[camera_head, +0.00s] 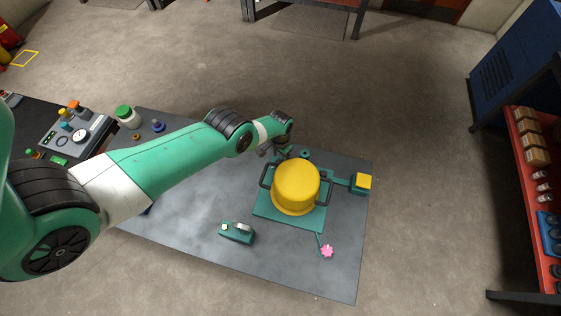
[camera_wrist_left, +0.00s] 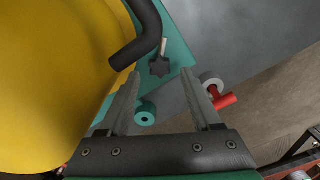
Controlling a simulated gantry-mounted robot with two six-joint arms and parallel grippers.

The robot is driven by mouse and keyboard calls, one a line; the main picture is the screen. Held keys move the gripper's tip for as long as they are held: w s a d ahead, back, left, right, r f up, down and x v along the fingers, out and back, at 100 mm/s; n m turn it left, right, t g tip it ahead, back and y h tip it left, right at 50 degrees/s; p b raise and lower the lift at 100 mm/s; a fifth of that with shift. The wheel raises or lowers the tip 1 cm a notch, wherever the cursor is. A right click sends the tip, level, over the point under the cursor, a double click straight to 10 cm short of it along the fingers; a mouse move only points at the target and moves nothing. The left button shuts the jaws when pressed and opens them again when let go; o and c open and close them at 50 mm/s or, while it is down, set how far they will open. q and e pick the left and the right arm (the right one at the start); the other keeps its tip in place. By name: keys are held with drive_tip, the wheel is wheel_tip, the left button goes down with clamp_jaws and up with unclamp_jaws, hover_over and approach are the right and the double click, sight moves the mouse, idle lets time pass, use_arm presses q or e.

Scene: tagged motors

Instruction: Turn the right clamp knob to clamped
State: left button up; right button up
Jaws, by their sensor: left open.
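The yellow motor (camera_head: 296,185) stands upright on a green base plate (camera_head: 262,207) and has black handles at its sides. My left gripper (camera_head: 274,150) is at the far left side of the motor. In the left wrist view, the left gripper (camera_wrist_left: 162,84) is open, with nothing visibly held. A dark star-shaped knob (camera_wrist_left: 159,66) with a pale stem sits on the green plate, between and just beyond the fingertips in the picture. I cannot tell whether they touch, or whether this is the right clamp knob. My right gripper is not in view.
A black handle (camera_wrist_left: 143,38) curves close to the left finger. A pink flower-shaped piece (camera_head: 327,251) and a green device (camera_head: 237,233) lie nearer. The grey table's left middle (camera_head: 185,200) is clear.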

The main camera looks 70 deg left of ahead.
use_arm(q)
drive_tip(key=shift+f+b, duration=0.35)
drive_tip(key=shift+f, duration=0.55)
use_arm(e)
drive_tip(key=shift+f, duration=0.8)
use_arm(q)
drive_tip(key=shift+r, duration=0.1)
drive_tip(key=shift+c, duration=0.2)
clamp_jaws()
